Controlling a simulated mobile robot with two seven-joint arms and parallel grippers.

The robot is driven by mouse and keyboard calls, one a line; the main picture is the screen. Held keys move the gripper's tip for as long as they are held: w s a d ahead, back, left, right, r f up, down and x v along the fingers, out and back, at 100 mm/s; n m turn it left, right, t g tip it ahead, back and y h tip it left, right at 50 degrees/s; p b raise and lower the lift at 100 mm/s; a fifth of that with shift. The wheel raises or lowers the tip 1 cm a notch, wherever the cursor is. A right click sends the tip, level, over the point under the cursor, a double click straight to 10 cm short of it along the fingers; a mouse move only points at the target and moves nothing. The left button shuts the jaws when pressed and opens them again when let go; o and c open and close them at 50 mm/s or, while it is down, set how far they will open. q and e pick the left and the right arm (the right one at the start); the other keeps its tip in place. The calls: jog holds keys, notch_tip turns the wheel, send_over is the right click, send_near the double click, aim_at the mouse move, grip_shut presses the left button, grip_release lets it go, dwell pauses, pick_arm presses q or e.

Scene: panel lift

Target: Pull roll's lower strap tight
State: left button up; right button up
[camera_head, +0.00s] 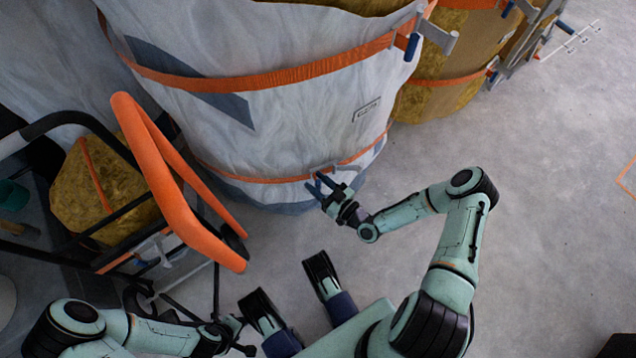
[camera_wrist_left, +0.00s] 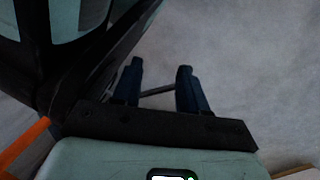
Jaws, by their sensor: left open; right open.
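A large roll (camera_head: 290,120) in white wrapping stands upright on the floor. Its lower strap (camera_head: 245,179) is a thin orange band around the wrapping near the bottom. My right gripper (camera_head: 317,186) is open at the front right of the roll, with its fingers at the lower strap; a small grey fitting there is partly hidden by the fingers, and I cannot tell whether they touch it. My left gripper is low at the bottom left in the head view, and its open, empty fingers (camera_wrist_left: 160,90) show over bare floor in the left wrist view.
A wider orange upper strap (camera_head: 290,76) with a buckle and blue handle circles the roll. A cart with an orange padded handle (camera_head: 170,190) stands at the left, holding a yellow-brown block (camera_head: 100,190). More brown rolls (camera_head: 445,95) stand behind.

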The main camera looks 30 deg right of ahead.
grip_shut()
pick_arm(q)
jog(key=w+d+r+t+p, duration=0.1)
jog(key=w+r+t+p, duration=0.1)
jog(key=w+r+p, duration=0.2)
notch_tip(320, 180, up, 3)
jog(key=w, duration=0.3)
jog(key=shift+d+t, duration=0.25)
jog(key=shift+t, duration=0.05)
pick_arm(e)
jog(key=s+a, duration=0.1)
jog(key=s, duration=1)
jog(key=shift+s+a, duration=0.2)
jog(key=shift+a, duration=0.1)
pick_arm(q)
jog(key=shift+s, duration=0.15)
pick_arm(e)
grip_release()
jog(key=shift+d, duration=0.1)
